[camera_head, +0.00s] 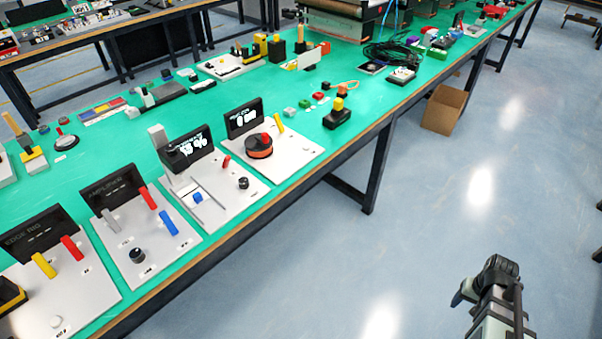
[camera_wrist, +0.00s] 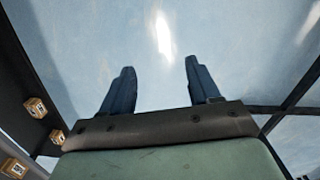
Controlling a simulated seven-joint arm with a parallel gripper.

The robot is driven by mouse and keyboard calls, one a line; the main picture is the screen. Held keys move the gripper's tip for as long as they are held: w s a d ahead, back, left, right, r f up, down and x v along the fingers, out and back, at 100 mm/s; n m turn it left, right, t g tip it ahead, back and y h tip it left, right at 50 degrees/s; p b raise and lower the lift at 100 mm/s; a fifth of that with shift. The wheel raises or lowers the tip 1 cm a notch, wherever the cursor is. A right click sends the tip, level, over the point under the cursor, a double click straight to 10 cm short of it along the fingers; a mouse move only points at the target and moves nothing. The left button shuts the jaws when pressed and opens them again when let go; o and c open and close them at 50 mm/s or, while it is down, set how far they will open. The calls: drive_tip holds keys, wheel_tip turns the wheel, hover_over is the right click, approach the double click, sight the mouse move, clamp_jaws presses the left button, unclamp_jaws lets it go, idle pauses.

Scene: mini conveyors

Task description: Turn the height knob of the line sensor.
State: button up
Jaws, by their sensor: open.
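Several grey panels with black displays stand along the table's near edge in the head view; the labels are too small to tell for sure which is the line sensor. One panel (camera_head: 222,205) has a lit display (camera_head: 188,150), two thin rails, a small blue part (camera_head: 197,197) and a black knob (camera_head: 243,183). The panel right of it has a lit display (camera_head: 243,118) and an orange-and-black dial (camera_head: 259,146). The amplifier panel (camera_head: 112,244) has a black knob (camera_head: 137,256). My gripper (camera_wrist: 160,66) is open and empty over the floor, far right of the panels.
The green table (camera_head: 330,160) carries more small objects farther back, among them a black block with a yellow top (camera_head: 338,113) and black cables (camera_head: 393,52). A cardboard box (camera_head: 444,109) stands on the floor. Open floor lies between my arm and the table.

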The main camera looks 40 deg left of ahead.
drive_tip(key=w+a+r+n, duration=0.2)
drive_tip(key=w+a+r, duration=0.15)
drive_tip(key=a, duration=0.55)
drive_tip(key=w+a+r+n, duration=0.2)
drive_tip(key=a+r, duration=0.3)
drive_tip(key=a, duration=0.4)
drive_tip(key=s+a+r+n, duration=0.2)
drive_tip(key=a+r+n, duration=0.15)
drive_tip(key=a, duration=0.75)
drive_tip(key=s+a+r+n, duration=0.15)
drive_tip(key=a+r, duration=0.35)
drive_tip(key=a, duration=0.5)
drive_tip(key=n, duration=0.9)
approach(243, 180)
drive_tip(key=shift+t, duration=0.3)
drive_tip(key=f, duration=0.9)
drive_tip(key=shift+s, duration=0.25)
drive_tip(key=shift+c, duration=0.3)
